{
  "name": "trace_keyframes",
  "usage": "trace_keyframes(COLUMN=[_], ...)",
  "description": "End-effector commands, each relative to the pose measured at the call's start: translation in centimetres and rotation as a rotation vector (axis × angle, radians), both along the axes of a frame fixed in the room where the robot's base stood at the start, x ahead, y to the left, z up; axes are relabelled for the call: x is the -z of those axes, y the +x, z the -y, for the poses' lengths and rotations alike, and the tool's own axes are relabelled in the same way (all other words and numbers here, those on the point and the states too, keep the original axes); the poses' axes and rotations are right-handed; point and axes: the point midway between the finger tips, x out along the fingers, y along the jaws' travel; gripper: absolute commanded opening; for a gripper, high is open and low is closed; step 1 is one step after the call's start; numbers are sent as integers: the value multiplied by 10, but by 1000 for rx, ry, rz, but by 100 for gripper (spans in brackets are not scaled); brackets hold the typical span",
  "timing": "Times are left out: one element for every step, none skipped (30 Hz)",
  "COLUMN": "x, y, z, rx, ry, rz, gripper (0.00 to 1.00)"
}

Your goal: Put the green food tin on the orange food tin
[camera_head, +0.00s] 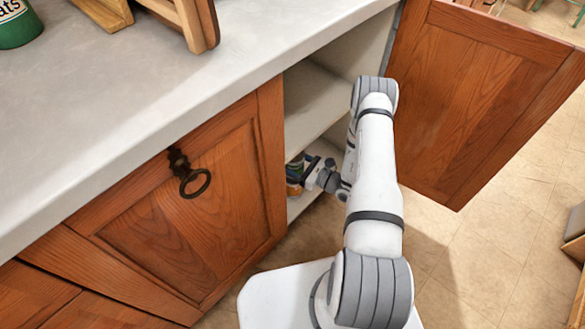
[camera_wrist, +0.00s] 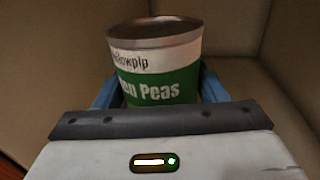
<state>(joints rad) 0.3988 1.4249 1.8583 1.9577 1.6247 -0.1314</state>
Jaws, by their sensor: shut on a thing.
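The green food tin (camera_wrist: 158,85), with a white upper band and a "Peas" label, stands upright between the blue fingers of my gripper (camera_wrist: 158,92). The fingers are shut on its sides. In the head view my gripper (camera_head: 303,173) reaches into the open cupboard, and only a small part of the green tin (camera_head: 295,164) shows past it. Just below is a small orange patch (camera_head: 293,189), apparently the orange food tin. It is mostly hidden, and I cannot tell whether the two tins touch.
The cupboard's open door (camera_head: 475,90) hangs to the right of my arm. A closed wooden door (camera_head: 190,215) with a ring handle is on the left. A shelf (camera_head: 312,95) lies above my gripper. The worktop (camera_head: 150,100) carries a green can (camera_head: 17,25) and wooden items.

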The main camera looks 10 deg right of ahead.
Motion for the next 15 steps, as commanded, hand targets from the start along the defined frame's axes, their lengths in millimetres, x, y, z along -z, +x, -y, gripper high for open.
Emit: trace_keyframes(x=[12, 16, 18, 19, 18, 17, 17, 16, 16, 16, 16, 17, 19, 20, 21], y=[0, 0, -1, -1, -1, -1, -1, -1, -1, -1, -1, -1, -1, -1, -1], z=[0, -1, -3, -4, -4, -4, -4, -4, -4, -4, -4, -4, -4, -4, -4], rx=[0, -1, -1, -1, -1, 0, 0, 0, 0, -1, -1, -1, -1, -1, -1], ry=[1, 1, 1, 1, 1, 1, 1, 1, 1, 1, 1, 1, 1, 1, 1], rz=[1, 1, 1, 1, 2, 2, 2, 2, 2, 2, 2, 2, 2, 2, 2], gripper=[22, 22, 22, 22, 22, 22, 22, 22, 22, 22, 22, 22, 22, 22, 22])
